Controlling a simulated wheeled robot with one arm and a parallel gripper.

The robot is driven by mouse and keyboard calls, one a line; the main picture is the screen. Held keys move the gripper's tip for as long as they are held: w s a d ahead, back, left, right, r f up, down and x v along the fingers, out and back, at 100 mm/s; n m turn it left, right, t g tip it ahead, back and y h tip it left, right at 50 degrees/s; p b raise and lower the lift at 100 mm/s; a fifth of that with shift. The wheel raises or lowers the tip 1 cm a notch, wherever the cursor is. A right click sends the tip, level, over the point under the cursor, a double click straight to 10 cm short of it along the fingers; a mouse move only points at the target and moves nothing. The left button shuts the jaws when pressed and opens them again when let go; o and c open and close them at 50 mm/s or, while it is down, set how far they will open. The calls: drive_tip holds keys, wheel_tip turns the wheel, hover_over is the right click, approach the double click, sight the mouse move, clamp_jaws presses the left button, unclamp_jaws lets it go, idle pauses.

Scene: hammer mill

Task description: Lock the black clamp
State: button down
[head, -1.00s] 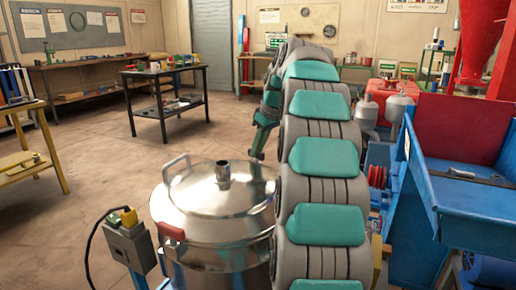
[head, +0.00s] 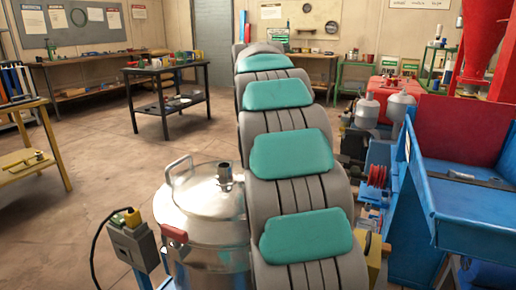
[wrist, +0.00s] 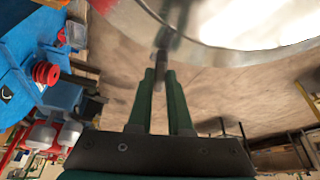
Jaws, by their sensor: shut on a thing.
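A shiny metal drum with a lid (head: 205,200) stands at the lower centre of the head view, its right side hidden behind my arm. Its bright curved rim fills the top of the wrist view (wrist: 215,50). My gripper (wrist: 162,70) shows in the wrist view, its two green fingers close together beside the drum. A dark, blurred piece, seemingly the black clamp (wrist: 161,57), sits between the fingertips and runs up toward the rim. The gripper is shut on it. In the head view my arm hides the gripper and this clamp. A red-handled clamp (head: 174,234) is on the drum's front left.
A grey control box (head: 135,246) with a cable stands left of the drum. Blue machinery (head: 470,205) is close on the right. A dark table (head: 165,100) and a yellow bench (head: 20,170) stand farther left, with open floor between.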

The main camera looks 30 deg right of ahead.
drive_tip(key=shift+a+m+g+h, duration=0.1)
drive_tip(key=shift+m+g+h, duration=0.5)
drive_tip(key=shift+m, duration=1.4)
drive_tip(key=c, duration=0.8)
unclamp_jaws()
drive_tip(key=shift+c, duration=0.2)
drive_tip(key=v, duration=0.8)
drive_tip(key=shift+w, duration=0.15)
